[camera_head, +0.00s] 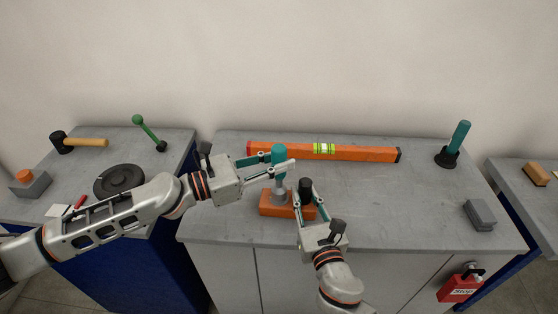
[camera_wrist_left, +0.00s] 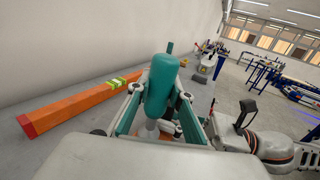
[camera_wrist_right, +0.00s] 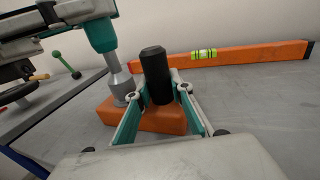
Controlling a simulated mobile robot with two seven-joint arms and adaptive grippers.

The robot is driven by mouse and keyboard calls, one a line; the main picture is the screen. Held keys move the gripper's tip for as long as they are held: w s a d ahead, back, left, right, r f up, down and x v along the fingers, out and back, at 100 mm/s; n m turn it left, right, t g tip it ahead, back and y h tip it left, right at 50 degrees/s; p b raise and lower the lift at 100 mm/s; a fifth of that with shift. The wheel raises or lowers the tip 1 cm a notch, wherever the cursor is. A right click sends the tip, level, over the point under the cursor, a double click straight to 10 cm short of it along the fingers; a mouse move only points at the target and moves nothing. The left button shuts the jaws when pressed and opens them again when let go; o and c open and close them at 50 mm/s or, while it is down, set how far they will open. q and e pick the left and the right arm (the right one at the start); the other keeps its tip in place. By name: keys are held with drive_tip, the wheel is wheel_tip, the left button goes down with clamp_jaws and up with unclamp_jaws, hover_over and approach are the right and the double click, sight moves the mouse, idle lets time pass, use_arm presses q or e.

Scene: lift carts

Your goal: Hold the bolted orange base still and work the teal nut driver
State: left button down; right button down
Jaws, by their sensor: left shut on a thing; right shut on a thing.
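The orange base (camera_head: 271,209) lies on the grey cart top, with a black upright post (camera_head: 306,186) at its right end. The teal nut driver (camera_head: 279,155) stands upright at the base's left part, its grey socket end (camera_wrist_right: 121,84) down on the base. My left gripper (camera_head: 283,167) is shut on the nut driver, its fingers around the teal handle (camera_wrist_left: 161,86). My right gripper (camera_head: 309,195) is shut on the base's black post (camera_wrist_right: 156,75). The bolt under the socket is hidden.
An orange spirit level (camera_head: 362,153) lies behind the base. A teal-handled tool in a black stand (camera_head: 459,138) and a grey block (camera_head: 480,214) are at the right. A left cart holds a mallet (camera_head: 84,142) and a black disc (camera_head: 119,180). The cart top's right middle is clear.

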sight(279, 147)
use_arm(q)
drive_tip(key=shift+r, duration=0.1)
drive_tip(key=shift+r, duration=3.35)
drive_tip(key=shift+s+d+n+t+y, duration=0.1)
drive_tip(key=shift+d+n+t+y, duration=0.05)
drive_tip(key=shift+n+t+y, duration=1.7)
drive_tip(key=n+t+y, duration=0.3)
drive_tip(key=t+y, duration=0.1)
drive_tip(key=shift+n+y, duration=0.25)
drive_tip(key=shift+n, duration=0.1)
drive_tip(key=n+t+y, duration=0.1)
drive_tip(key=y, duration=0.1)
drive_tip(key=n+y, duration=0.2)
drive_tip(key=y, duration=0.1)
drive_tip(key=shift+t, duration=0.35)
drive_tip(key=shift+n+y, duration=0.8)
